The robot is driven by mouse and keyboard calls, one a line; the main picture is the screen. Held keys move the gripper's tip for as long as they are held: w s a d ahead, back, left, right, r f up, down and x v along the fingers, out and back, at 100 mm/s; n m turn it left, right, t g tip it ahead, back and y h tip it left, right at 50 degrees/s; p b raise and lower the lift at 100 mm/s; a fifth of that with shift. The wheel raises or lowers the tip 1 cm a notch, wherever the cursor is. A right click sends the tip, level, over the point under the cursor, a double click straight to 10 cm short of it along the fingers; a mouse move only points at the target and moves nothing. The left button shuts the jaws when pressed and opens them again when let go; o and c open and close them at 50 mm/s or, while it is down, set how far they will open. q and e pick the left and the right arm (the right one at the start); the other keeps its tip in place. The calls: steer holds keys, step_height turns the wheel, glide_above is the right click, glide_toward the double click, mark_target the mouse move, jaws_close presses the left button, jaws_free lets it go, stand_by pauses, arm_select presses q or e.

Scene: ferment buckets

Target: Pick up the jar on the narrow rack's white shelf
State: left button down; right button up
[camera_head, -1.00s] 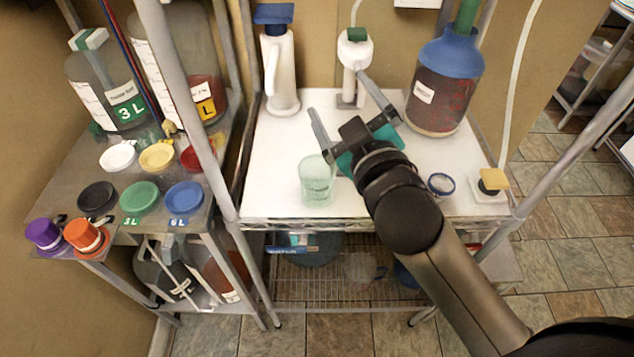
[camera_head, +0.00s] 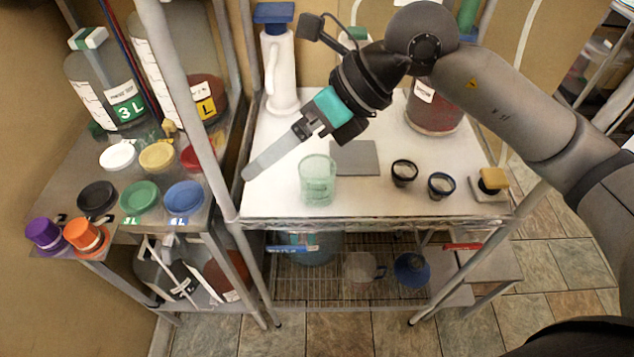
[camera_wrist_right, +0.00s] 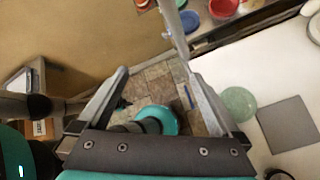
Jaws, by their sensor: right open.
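The jar (camera_head: 317,180) is pale green, see-through and upright near the front of the narrow rack's white shelf (camera_head: 262,200). In the right wrist view the jar (camera_wrist_right: 239,103) appears just right of the right-hand finger, outside the jaws. My right gripper (camera_head: 250,172) is open and empty, turned sideways, its visible finger pointing left and down past the jar toward the rack's left post. The other finger is mostly hidden in the head view. Both fingers show apart in the right wrist view (camera_wrist_right: 157,74). My left gripper is not in view.
A grey square plate (camera_head: 355,158) and two small dark-rimmed cups (camera_head: 404,172) are right of the jar. A white pump bottle (camera_head: 280,75) and a dark-red-filled bottle (camera_head: 434,112) stand behind. The rack's left front post (camera_head: 190,115) is close to the gripper. The left rack holds several colored lids.

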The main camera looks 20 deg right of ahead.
steer(key=w+d+f+m+t+h, duration=0.1)
steer(key=w+d+h, duration=0.2)
steer(key=d+h, duration=0.55)
steer(key=y, duration=0.3)
glide_toward(317, 171)
steer(key=a+f, duration=0.1)
steer(key=f, duration=0.1)
steer(key=a+f, duration=0.2)
steer(key=f, duration=0.1)
steer(key=shift+s+a+f, duration=0.1)
steer(key=shift+a+f, duration=0.1)
steer(key=shift+f, duration=0.1)
steer(key=shift+r, duration=0.1)
steer(key=c, duration=1.3)
